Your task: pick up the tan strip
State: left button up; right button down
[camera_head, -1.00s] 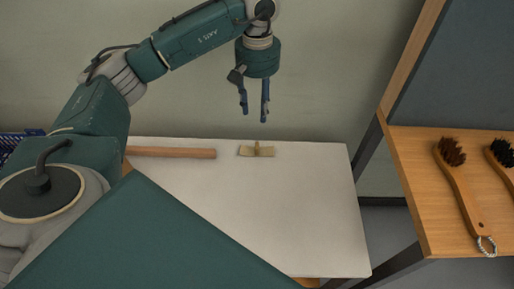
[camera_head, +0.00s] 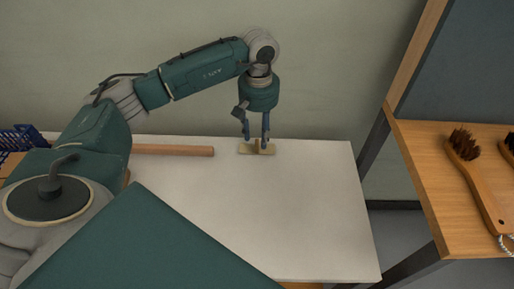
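The tan strip (camera_head: 247,149) lies near the back edge of the white table (camera_head: 270,205), with a small upright tan piece at its middle. My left gripper (camera_head: 256,143) comes down from above with its fingers pointing down at the strip. Its two fingers are apart, and the upright middle piece shows between them. The right fingertip overlaps the strip in the picture; I cannot tell whether it touches. My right gripper is not in view.
A wooden rod (camera_head: 175,150) lies left of the strip. A blue basket (camera_head: 22,139) stands at the far left. A wooden shelf (camera_head: 425,175) at the right holds brushes, one of them a dark-bristled brush (camera_head: 478,180). The table's middle is clear.

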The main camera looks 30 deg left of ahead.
aim_at(257, 146)
pick_arm(q)
notch_tip(257, 146, down, 3)
jog(key=shift+r, duration=0.15)
jog(key=c, duration=0.9)
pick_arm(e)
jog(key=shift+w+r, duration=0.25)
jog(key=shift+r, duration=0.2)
